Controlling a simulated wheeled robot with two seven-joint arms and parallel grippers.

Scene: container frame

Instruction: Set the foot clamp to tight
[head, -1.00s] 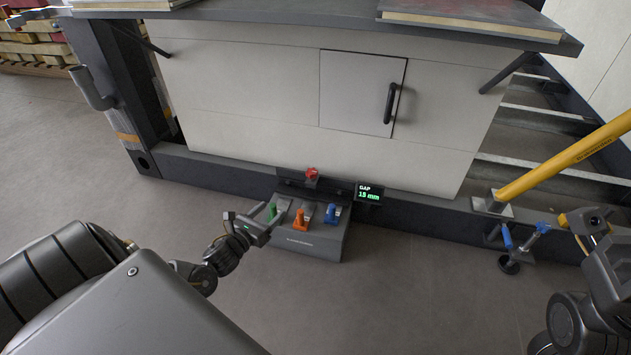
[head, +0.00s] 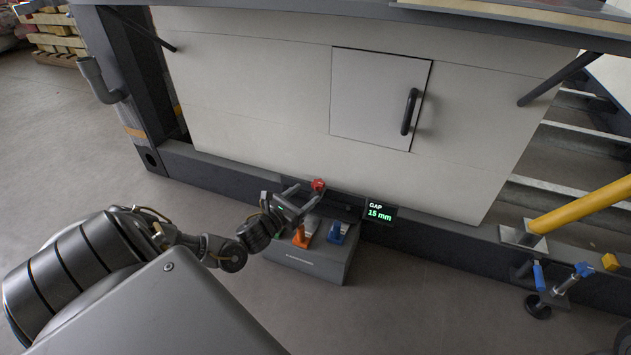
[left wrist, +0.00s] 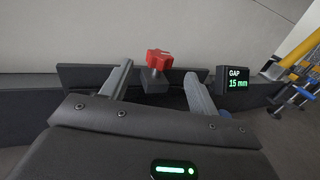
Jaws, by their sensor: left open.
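My left gripper (head: 304,194) is open at the knob, above the box. In the left wrist view the red knob (left wrist: 159,61) shows between the two spread finger tips, apart from both; how far beyond them is hard to tell. A display (head: 379,212) right of the knob reads GAP 15 mm. My right gripper is out of view.
A small blue-handled screw device (head: 560,288) and a yellow post (head: 585,210) are at the right. A dark base rail (head: 215,168) runs along the panel's foot. A door with a black handle (head: 410,111) is above. The floor in front is clear.

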